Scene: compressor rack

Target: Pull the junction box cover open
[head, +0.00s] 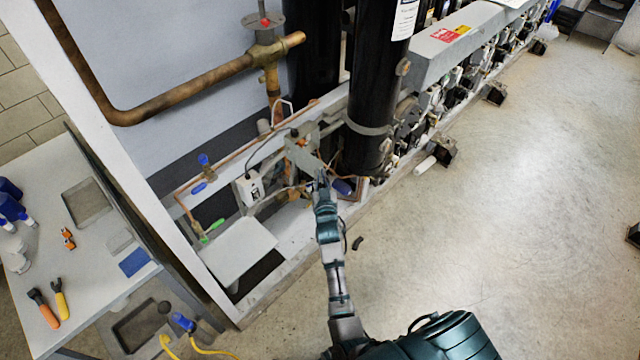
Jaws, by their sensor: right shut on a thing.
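The junction box cover (303,156) is a grey plate low on the rack frame, left of the black vertical cylinder. It stands at an angle. My right arm reaches up from the bottom of the head view. My right gripper (321,178) is at the lower right edge of the cover and is shut on it. The fingertips are small and partly hidden by the wrist, so the exact grip is hard to see. The inside of the box is not clearly visible. My left gripper is not in view.
The black cylinder (370,105) stands close right of my gripper. Copper pipes and a small white box (250,188) lie to the left, above a pale panel (238,247). A table (95,225) with tools is at far left. The floor at right is mostly clear.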

